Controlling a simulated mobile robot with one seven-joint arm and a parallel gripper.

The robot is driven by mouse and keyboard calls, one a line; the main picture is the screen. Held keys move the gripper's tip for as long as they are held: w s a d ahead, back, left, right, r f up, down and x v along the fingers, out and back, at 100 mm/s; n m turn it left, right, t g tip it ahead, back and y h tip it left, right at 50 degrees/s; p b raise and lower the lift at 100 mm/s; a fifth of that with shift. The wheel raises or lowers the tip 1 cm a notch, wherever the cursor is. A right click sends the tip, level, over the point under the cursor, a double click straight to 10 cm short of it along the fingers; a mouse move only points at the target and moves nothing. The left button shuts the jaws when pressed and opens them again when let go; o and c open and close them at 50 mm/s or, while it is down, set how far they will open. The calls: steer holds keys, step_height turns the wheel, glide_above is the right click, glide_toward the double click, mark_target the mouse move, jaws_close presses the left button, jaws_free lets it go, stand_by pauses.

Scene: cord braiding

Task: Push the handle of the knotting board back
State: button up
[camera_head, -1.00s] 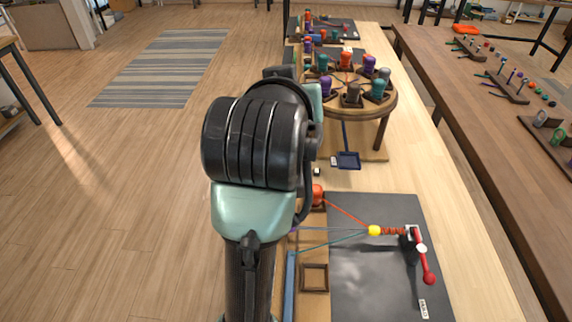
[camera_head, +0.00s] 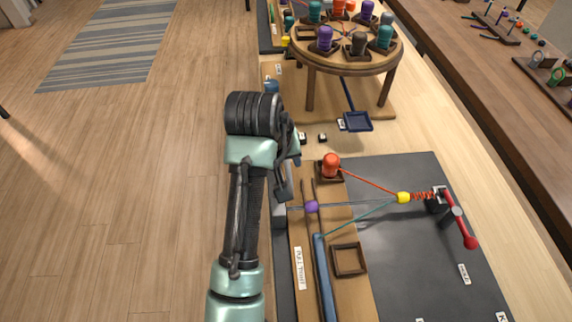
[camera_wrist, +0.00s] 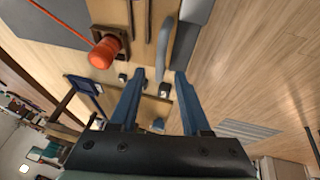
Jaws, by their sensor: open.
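The knotting board is a dark grey board (camera_head: 400,265) with a wooden strip (camera_head: 352,292) along its left side, seen in the head view. A red lever handle (camera_head: 467,232) stands at its right side. In the wrist view, a grey curved bar (camera_wrist: 176,45) shows by the strip's edge, beside a grey block. My gripper (camera_wrist: 159,74) is open, with its blue fingers spread, and the bar's end appears between them. I cannot tell whether they touch. In the head view my arm hides most of the gripper at the board's left edge.
An orange spool (camera_head: 331,163) sits in a dark holder, also in the wrist view (camera_wrist: 103,54). Cords run to a yellow bead (camera_head: 403,197). A purple bead (camera_head: 311,206) lies on the strip. A round table with spools (camera_head: 345,58) and a blue tray (camera_head: 357,121) stand behind.

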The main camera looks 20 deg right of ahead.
mark_target(287, 167)
steer(key=shift+x, duration=1.5)
steer(key=shift+c, duration=0.2)
jaws_close()
